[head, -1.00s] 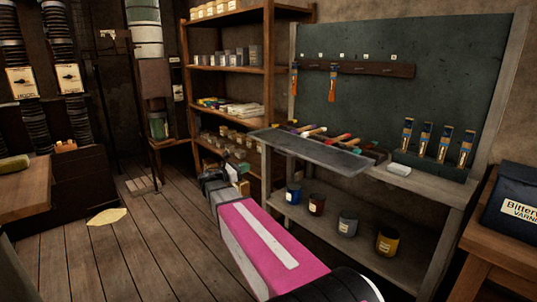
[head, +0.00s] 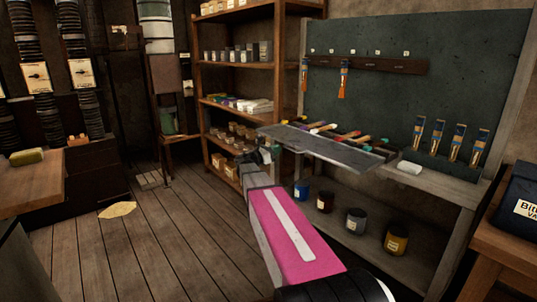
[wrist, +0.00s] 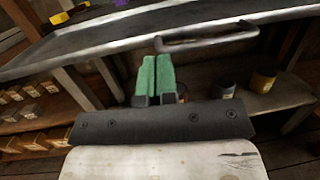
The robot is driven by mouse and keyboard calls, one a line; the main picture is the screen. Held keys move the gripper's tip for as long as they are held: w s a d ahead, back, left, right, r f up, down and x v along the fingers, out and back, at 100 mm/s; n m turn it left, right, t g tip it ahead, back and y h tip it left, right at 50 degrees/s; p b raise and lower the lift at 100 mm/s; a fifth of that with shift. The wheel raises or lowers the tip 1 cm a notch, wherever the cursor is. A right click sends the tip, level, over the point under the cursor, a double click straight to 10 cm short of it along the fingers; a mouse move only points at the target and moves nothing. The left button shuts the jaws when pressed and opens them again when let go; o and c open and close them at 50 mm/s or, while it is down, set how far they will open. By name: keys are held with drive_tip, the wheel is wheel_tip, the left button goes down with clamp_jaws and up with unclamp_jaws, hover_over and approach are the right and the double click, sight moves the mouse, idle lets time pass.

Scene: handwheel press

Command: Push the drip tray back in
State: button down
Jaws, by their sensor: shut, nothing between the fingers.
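The drip tray (head: 335,152) is a flat dark grey metal tray. It sticks out past the front edge of the workbench (head: 440,182). In the wrist view its raised front lip (wrist: 110,46) crosses the top of the picture, with a bar handle (wrist: 215,38) on it. My gripper (wrist: 157,58) has green fingers held together with nothing between them. The fingertips are just below the lip, by the left end of the handle; I cannot tell whether they touch. In the head view my gripper (head: 262,155) is at the tray's left front corner, partly hidden by my arm.
Several colourful-handled tools (head: 335,132) lie at the tray's back; I cannot tell whether on it or the bench. Paint cans (head: 356,221) stand on the lower shelf. A shelf unit (head: 240,75) stands behind left. Floor (head: 170,235) at left is mostly clear.

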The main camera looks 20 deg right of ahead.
sight(299, 142)
drive_tip(key=shift+w+d+r, duration=0.1)
drive_tip(key=shift+w+d, duration=0.05)
drive_tip(key=shift+d, duration=0.3)
drive_tip(key=x, duration=0.5)
drive_tip(key=w+f+x, duration=0.1)
drive_tip(key=x, duration=0.3)
drive_tip(key=f+x, duration=0.1)
drive_tip(key=x, duration=0.4)
drive_tip(key=shift+w+d+f, duration=0.1)
drive_tip(key=shift+w+d, duration=0.25)
drive_tip(key=shift+w, duration=0.05)
drive_tip(key=shift+d, duration=0.1)
